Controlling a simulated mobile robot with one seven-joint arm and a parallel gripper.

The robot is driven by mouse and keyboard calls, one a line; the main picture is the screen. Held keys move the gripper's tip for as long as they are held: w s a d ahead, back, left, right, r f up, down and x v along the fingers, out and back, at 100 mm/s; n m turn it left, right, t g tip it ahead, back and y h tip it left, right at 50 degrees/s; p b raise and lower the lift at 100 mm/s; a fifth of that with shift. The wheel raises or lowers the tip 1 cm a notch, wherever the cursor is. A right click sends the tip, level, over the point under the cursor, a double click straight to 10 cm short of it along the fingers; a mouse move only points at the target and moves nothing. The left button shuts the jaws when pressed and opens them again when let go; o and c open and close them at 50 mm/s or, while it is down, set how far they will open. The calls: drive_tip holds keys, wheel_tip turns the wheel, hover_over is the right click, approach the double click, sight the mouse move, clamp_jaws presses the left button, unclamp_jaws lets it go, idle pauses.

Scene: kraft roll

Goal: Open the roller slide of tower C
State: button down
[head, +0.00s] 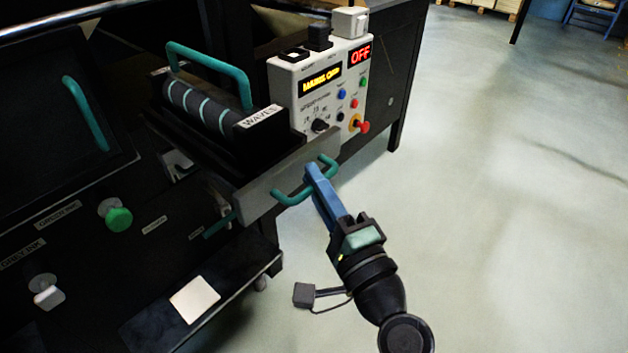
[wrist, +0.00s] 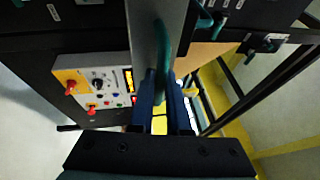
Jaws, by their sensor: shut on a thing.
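The roller slide's light grey front plate (head: 262,202) stands out in front of the dark machine, below a dark roller unit (head: 205,103) with pale bands. A teal bow handle (head: 290,198) is fixed to the plate. My gripper (head: 314,172) has its blue fingers shut on this handle near its right part. In the wrist view the fingers of my gripper (wrist: 162,82) close around the teal handle (wrist: 163,48) beside the grey plate (wrist: 146,35). The fingers hide part of the handle. I cannot read a tower letter.
A control box (head: 325,92) with lit "OFF" display and a red knob stands right behind the plate. A green knob (head: 117,217) and a low shelf with a pale sheet (head: 194,299) are at lower left. The floor (head: 500,200) on the right is clear.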

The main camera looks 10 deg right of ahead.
drive_tip(key=c, duration=1.2)
unclamp_jaws()
drive_tip(key=shift+o, duration=0.2)
drive_tip(key=b+v, duration=0.2)
drive_tip(key=v, duration=1.1)
drive_tip(key=shift+w+f, duration=0.1)
drive_tip(key=shift+f, duration=0.05)
